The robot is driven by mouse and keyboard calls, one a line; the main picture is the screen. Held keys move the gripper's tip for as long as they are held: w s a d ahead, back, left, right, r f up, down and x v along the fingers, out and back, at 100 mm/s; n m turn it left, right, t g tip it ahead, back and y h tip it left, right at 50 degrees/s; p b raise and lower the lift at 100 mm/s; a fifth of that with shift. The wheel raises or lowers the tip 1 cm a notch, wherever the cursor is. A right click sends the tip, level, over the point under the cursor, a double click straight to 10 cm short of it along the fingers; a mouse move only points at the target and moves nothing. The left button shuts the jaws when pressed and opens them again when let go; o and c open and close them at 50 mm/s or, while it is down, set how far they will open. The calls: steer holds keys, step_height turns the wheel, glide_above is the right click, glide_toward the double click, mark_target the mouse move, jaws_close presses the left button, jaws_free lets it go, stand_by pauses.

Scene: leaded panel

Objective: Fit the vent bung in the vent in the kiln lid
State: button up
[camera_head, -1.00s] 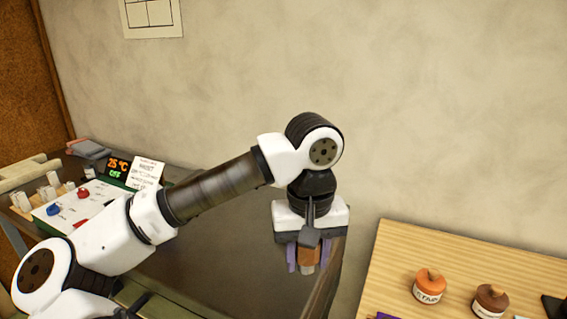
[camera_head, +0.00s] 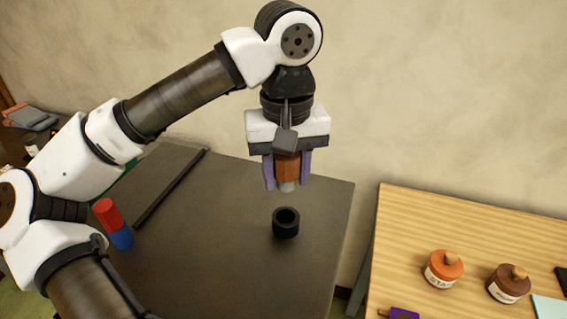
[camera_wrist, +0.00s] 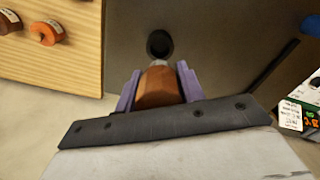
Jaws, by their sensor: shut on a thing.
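My gripper (camera_head: 287,172) is shut on the vent bung (camera_head: 287,167), a brown-orange block with a pale grey lower tip, held between purple fingers. The bung points down and hangs above the dark lid, clear of it. The vent (camera_head: 286,223) is a short black ring with a dark open hole, standing on the dark flat kiln lid (camera_head: 225,265). In the head view the vent lies below the bung tip. In the wrist view the bung (camera_wrist: 157,88) points toward the vent (camera_wrist: 159,44), with a gap that I cannot measure.
A red and blue cylinder (camera_head: 114,224) and a long dark bar (camera_head: 170,188) are at the left of the dark top. A wooden table (camera_head: 480,225) at the right carries an orange pot (camera_head: 444,270) and a brown pot (camera_head: 508,284). Around the vent the top is clear.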

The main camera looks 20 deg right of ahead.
steer(key=shift+s+f, duration=0.1)
steer(key=shift+f+b, duration=2.65)
steer(key=shift+f, duration=0.2)
steer(key=shift+f+b, duration=0.8)
steer(key=shift+b, duration=0.35)
steer(key=o, duration=1.2)
steer(key=shift+r, duration=0.1)
step_height(320, 180, up, 14)
steer(key=shift+f, duration=0.2)
